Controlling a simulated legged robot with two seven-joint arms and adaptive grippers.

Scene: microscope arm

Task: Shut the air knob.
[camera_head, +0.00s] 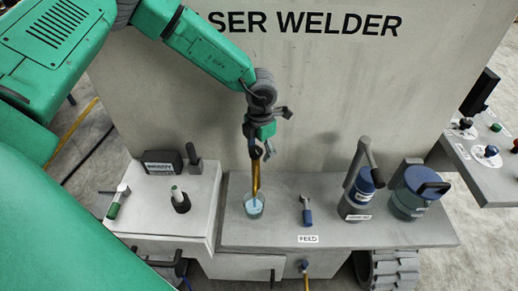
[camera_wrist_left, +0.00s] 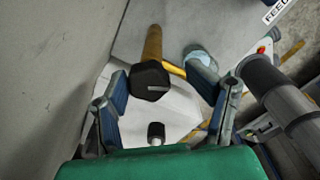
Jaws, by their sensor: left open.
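No label reading "air" is legible, so I cannot confirm which part is the air knob. A dark hexagonal knob with a pale line on its face (camera_wrist_left: 150,80) tops a yellow pipe (camera_wrist_left: 153,43) in the left wrist view. My left gripper (camera_head: 272,135) is just above the pipe's top, in front of the welder's wall. In the left wrist view its fingers (camera_wrist_left: 177,80) are spread and empty, with the knob between them, nearer the left finger. Contact is not visible.
The grey bench (camera_head: 330,232) carries a small lever by the FEED label (camera_head: 307,239), a blue-grey canister with a tall handle (camera_head: 358,195) and a blue-lidded pot (camera_head: 418,192). A pale box (camera_head: 150,210) with knobs stands left. The LASER WELDER wall rises behind.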

